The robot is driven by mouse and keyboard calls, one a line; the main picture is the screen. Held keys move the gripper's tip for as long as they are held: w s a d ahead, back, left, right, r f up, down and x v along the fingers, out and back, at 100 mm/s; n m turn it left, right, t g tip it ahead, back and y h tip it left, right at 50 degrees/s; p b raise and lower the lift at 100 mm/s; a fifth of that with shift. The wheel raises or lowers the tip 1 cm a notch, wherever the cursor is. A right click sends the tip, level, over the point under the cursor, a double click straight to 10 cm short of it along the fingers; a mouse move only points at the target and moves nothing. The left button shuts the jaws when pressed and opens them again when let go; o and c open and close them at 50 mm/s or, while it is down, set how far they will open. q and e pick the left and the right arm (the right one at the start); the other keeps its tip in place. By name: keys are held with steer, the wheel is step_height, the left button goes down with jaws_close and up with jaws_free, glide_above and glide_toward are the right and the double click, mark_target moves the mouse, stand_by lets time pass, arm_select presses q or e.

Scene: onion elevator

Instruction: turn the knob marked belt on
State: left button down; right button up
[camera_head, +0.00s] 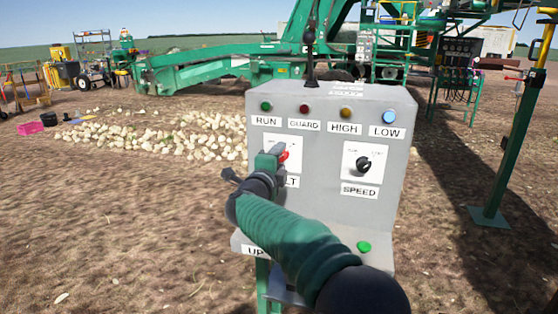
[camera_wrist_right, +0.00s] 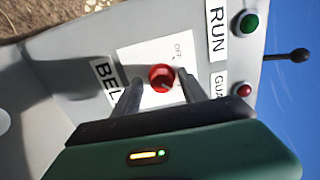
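The red belt knob (camera_head: 284,156) is on a white plate on the grey control box (camera_head: 385,215). In the right wrist view the knob (camera_wrist_right: 161,77) shows between two fingers, with "OFF" printed on the plate. The belt label (camera_wrist_right: 106,82) is partly covered by a finger; only "LT" shows in the head view. My right gripper (camera_head: 277,151) is at the knob and hides part of the plate. In the wrist view its fingers (camera_wrist_right: 160,84) are apart, one each side of the knob, with gaps visible. Contact cannot be told. My left gripper is out of view.
The black speed knob (camera_head: 363,163) is to the right on the same box. Run, guard, high and low lamps line the top. A black lever (camera_head: 310,60) rises above them. A green button (camera_head: 364,247) is on the lower ledge. Onions (camera_head: 165,137) lie on the ground behind.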

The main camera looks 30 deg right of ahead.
steer(key=shift+s, duration=0.1)
steer(key=p+v, duration=0.2)
steer(key=v, duration=1.4)
steer(key=shift+s+a, duration=0.15)
steer(key=shift+a, duration=0.2)
